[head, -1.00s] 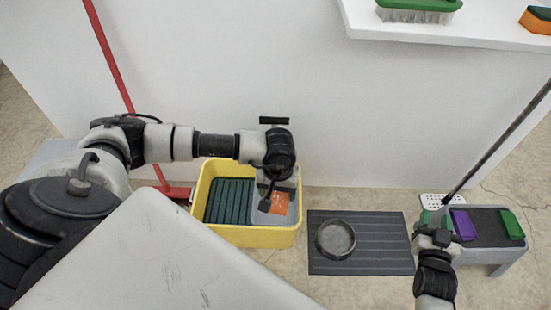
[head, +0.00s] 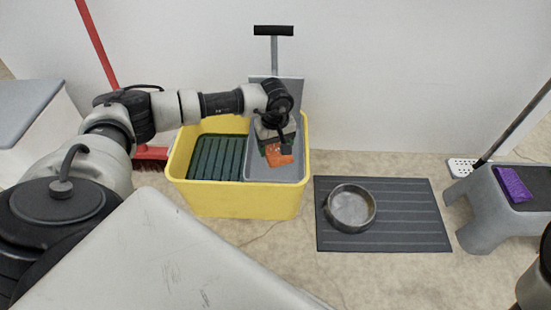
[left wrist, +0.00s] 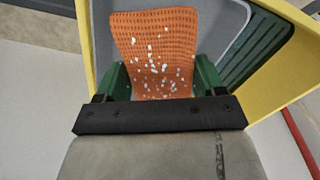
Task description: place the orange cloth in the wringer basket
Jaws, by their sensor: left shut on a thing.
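The orange cloth (head: 281,158) is at my left gripper (head: 277,143), over the grey wringer basket (head: 260,172) in the right part of the yellow bucket (head: 240,200). In the left wrist view the orange cloth (left wrist: 152,50) has white specks and lies between the green fingers of my left gripper (left wrist: 160,78), which is shut on it. The yellow bucket wall (left wrist: 262,70) shows beyond. I cannot tell whether the cloth touches the basket floor. My right gripper is out of view; only a dark piece of that arm shows at the right edge.
A dark green ribbed part (head: 215,158) fills the bucket's left side. A round metal bowl (head: 351,207) sits on a dark ribbed mat (head: 400,235) to the right. A grey step stool (head: 485,215) holds a purple item (head: 513,184). A red broom (head: 97,45) leans at left.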

